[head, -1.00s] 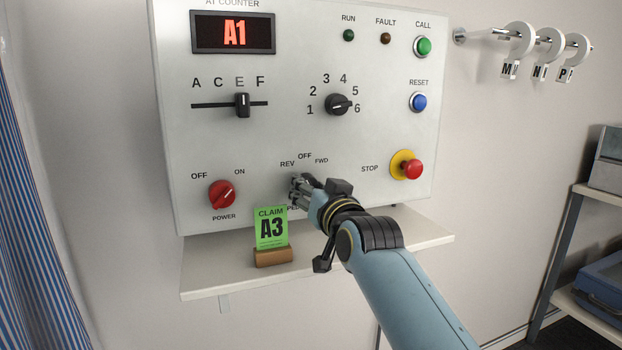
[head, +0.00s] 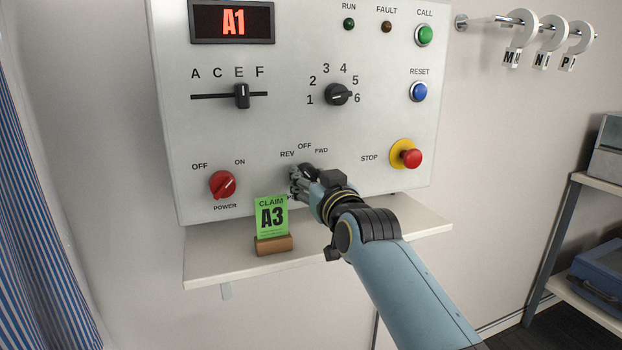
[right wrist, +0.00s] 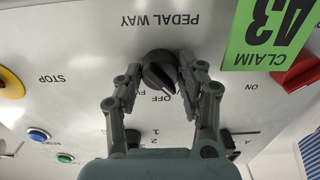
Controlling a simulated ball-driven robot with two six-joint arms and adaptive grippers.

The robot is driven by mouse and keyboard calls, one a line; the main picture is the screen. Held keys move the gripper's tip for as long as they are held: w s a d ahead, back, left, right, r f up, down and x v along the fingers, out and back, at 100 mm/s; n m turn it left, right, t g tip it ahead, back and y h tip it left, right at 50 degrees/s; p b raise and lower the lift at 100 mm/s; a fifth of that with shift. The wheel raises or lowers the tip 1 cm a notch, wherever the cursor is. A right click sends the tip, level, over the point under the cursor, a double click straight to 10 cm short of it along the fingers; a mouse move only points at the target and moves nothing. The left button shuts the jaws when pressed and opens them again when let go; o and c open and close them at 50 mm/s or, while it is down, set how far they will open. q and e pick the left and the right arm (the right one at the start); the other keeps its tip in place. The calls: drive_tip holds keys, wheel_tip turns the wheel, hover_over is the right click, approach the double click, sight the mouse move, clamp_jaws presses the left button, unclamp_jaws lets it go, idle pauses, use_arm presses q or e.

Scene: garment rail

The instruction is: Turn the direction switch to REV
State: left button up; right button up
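The direction switch is a black round knob (right wrist: 160,72) on the panel, under the REV, OFF and FWD labels (head: 304,147). In the head view my right gripper (head: 296,185) covers it. In the right wrist view, which is upside down, the gripper's two fingers (right wrist: 159,78) stand on either side of the knob and appear to press on it. The knob's ridge slants, its marked end lying between OFF and the REV side. The REV label is hidden there behind a finger. My left gripper is not in view.
A green claim card (head: 270,216) in a wooden stand is close left of my gripper, on the shelf (head: 225,263). The red power knob (head: 222,185) is further left, the red stop button (head: 411,159) to the right. A selector knob (head: 338,95) is above.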

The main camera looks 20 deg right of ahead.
drive_tip(key=o, duration=0.4)
drive_tip(key=s, duration=1.2)
drive_tip(key=shift+d, duration=0.2)
drive_tip(key=s+d+f+n+g+b, duration=0.1)
drive_tip(key=s+f+g, duration=0.2)
drive_tip(key=f, duration=0.9)
drive_tip(key=s+f+g, duration=0.2)
drive_tip(key=s+f, duration=0.1)
drive_tip(key=f, duration=0.9)
drive_tip(key=s+d+f+g, duration=0.2)
drive_tip(key=s+f, duration=0.4)
drive_tip(key=f, duration=0.3)
drive_tip(key=s+d+f+g, duration=0.1)
drive_tip(key=s+f+g, duration=0.1)
drive_tip(key=s+f, duration=0.55)
drive_tip(key=s+d+f+g, duration=0.2)
drive_tip(key=s+f, duration=0.4)
drive_tip(key=s, duration=0.4)
drive_tip(key=s+d+f+g+h, duration=0.1)
drive_tip(key=s+d+f+g, duration=0.2)
drive_tip(key=s+f, duration=0.3)
drive_tip(key=s+d+f+m+g+b, duration=0.1)
drive_tip(key=s+f, duration=0.5)
drive_tip(key=s, duration=0.9)
drive_tip(key=shift+s+d+f+g, duration=0.15)
drive_tip(key=shift+d+g, duration=0.2)
drive_tip(key=shift+g, duration=0.2)
drive_tip(key=shift+s+d+f+g, duration=0.1)
drive_tip(key=shift+d+g, duration=0.25)
drive_tip(key=shift+g, duration=0.2)
